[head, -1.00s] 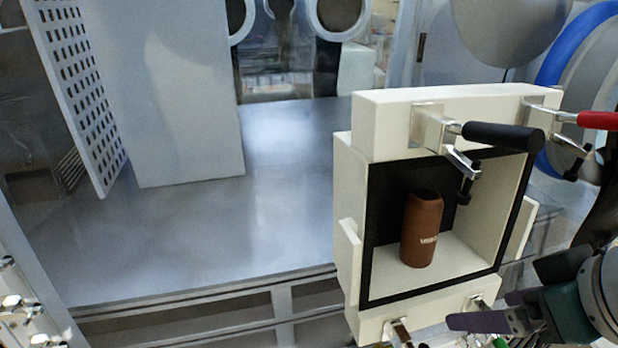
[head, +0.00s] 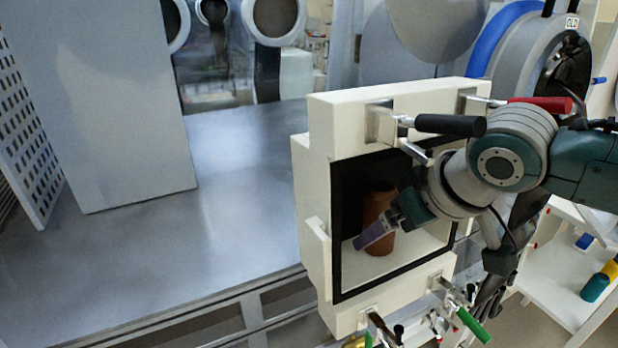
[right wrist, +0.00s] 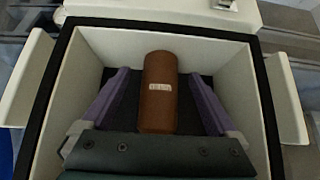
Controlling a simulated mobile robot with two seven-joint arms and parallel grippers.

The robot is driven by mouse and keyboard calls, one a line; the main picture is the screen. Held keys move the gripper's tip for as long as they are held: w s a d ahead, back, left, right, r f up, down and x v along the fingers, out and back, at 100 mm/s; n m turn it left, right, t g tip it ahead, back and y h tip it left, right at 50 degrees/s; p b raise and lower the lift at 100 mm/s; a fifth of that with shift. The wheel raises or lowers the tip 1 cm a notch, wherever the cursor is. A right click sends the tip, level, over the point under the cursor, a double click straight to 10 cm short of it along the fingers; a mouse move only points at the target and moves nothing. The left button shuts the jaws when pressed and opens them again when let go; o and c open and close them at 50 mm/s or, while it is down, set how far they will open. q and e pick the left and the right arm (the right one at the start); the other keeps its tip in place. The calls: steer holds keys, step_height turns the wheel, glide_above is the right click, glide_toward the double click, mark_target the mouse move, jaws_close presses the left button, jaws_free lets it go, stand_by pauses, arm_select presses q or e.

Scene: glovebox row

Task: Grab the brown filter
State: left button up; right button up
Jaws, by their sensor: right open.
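The brown filter (head: 378,215) is an upright brown cylinder inside a white box (head: 312,190) with a black-rimmed front opening. In the right wrist view the filter (right wrist: 158,92) has a small white label and stands between the two purple fingers of my right gripper (right wrist: 158,105). The fingers are apart, with a gap on each side of the filter. In the head view my right gripper (head: 372,236) is at the box opening and partly hides the filter. My left gripper does not show.
Clamps with a black handle (head: 450,124) and a red handle (head: 540,103) sit at the top of the box. A green handle (head: 472,325) is at its lower edge.

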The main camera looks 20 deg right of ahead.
steer(key=shift+w+a, duration=0.15)
steer(key=shift+w, duration=0.7)
steer(key=shift+w+f, duration=0.4)
steer(key=shift+f, duration=0.1)
jaws_close()
